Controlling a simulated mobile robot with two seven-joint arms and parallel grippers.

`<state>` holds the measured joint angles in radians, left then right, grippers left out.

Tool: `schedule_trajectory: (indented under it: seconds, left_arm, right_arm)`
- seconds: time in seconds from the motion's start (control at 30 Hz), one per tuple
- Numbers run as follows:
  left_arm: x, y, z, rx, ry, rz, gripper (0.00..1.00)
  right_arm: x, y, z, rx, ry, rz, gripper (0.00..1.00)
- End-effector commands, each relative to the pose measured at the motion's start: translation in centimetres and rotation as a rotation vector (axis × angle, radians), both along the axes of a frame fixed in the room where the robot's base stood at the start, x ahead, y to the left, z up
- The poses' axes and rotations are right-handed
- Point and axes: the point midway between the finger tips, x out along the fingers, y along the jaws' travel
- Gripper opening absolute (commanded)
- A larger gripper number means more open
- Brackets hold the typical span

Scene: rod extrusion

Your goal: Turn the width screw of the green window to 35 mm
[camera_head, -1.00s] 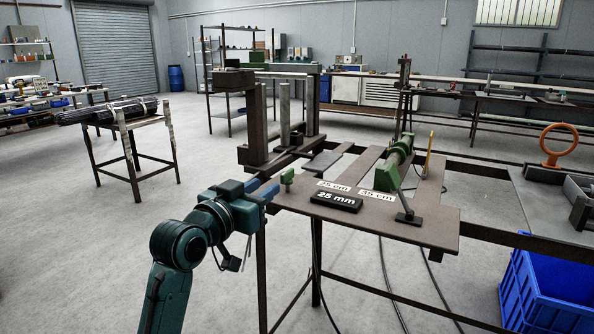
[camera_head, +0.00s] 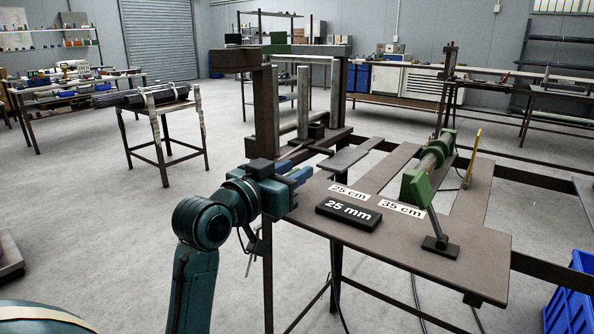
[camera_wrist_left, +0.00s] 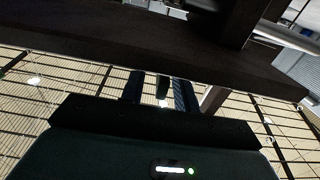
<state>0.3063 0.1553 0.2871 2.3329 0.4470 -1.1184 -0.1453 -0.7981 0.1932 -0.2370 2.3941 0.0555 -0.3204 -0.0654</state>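A black readout (camera_head: 348,213) on the brown table shows "25 mm". A green device with a grey cylinder (camera_head: 428,162) and green end blocks stands on the table to its right. I cannot tell for sure which part is the green window. My left gripper (camera_head: 302,175) is at the table's left edge, left of the readout, its fingers pointing right. In the left wrist view its two fingers (camera_wrist_left: 161,92) are apart, with a small dark grey-green piece (camera_wrist_left: 162,87) between them and gaps on both sides. The screw is not clearly seen in the head view. My right gripper is not in view.
White "25 cm" (camera_head: 349,192) and "35 cm" (camera_head: 402,208) labels lie by the readout. Dark upright posts (camera_head: 267,110) rise behind the gripper. A black lever foot (camera_head: 436,245) stands at the front right. A blue crate (camera_head: 572,295) is at the lower right.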

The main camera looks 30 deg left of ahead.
Motion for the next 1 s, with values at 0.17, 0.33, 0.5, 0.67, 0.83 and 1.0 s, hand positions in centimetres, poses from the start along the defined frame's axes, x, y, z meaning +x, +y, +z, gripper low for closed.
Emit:
schedule_trajectory:
  seconds: [0.17, 0.33, 0.5, 0.67, 0.83, 1.0]
  left_arm:
    - [-0.01, 0.0, 0.03, 0.0, 0.0, 0.0, 0.31]
    - [0.0, -0.01, 0.02, 0.0, 0.0, 0.0, 0.18]
    - [0.0, -0.01, 0.02, 0.0, 0.0, 0.0, 0.04]
    - [0.01, -0.01, 0.01, 0.0, 0.0, 0.0, 0.0]
    - [0.01, -0.01, 0.01, 0.0, 0.0, -0.003, 0.0]
    - [0.02, 0.02, -0.01, 0.002, 0.001, -0.033, 0.0]
  right_arm:
    - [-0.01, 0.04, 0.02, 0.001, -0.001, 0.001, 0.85]
    - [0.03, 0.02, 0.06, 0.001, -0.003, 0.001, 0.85]
    - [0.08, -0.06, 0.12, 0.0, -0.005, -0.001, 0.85]
    - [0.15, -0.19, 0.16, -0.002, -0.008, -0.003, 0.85]
    - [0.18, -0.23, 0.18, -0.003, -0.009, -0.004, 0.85]
    - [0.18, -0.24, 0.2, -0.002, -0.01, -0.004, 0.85]
